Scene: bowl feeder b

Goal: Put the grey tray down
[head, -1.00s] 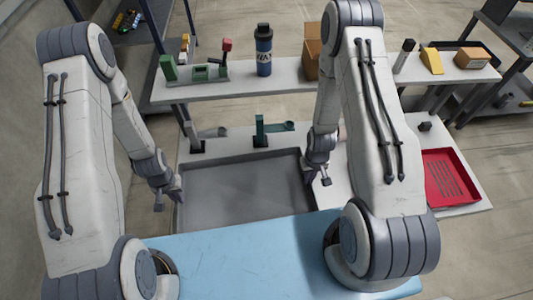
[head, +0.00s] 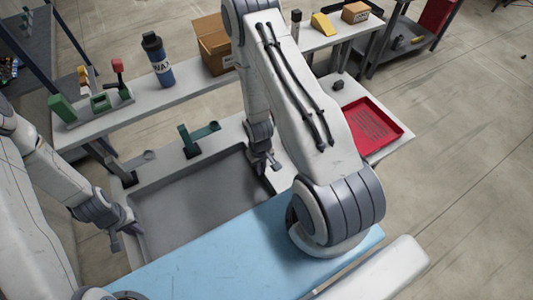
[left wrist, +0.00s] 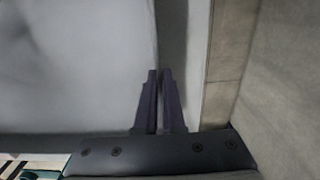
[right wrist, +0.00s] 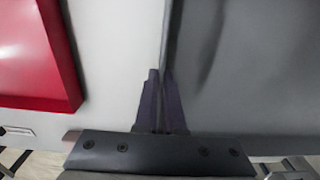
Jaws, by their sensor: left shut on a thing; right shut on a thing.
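The grey tray (head: 205,205) is a wide, shallow, empty tray over the white table, just beyond the blue surface in the head view. My left gripper (head: 127,233) is shut on its left wall; the left wrist view shows the two fingers (left wrist: 159,85) closed on the rim. My right gripper (head: 262,165) is shut on its right wall; the right wrist view shows those fingers (right wrist: 162,85) on the rim beside the grey floor (right wrist: 250,70). Whether the tray's underside touches the table is hidden.
A red tray (head: 368,125) with slots lies on the table to the right. A green fixture (head: 195,140) and a dark grey one (head: 120,172) stand behind the grey tray. A shelf behind holds a blue bottle (head: 158,60) and a cardboard box (head: 213,45). The blue surface (head: 205,255) is bare.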

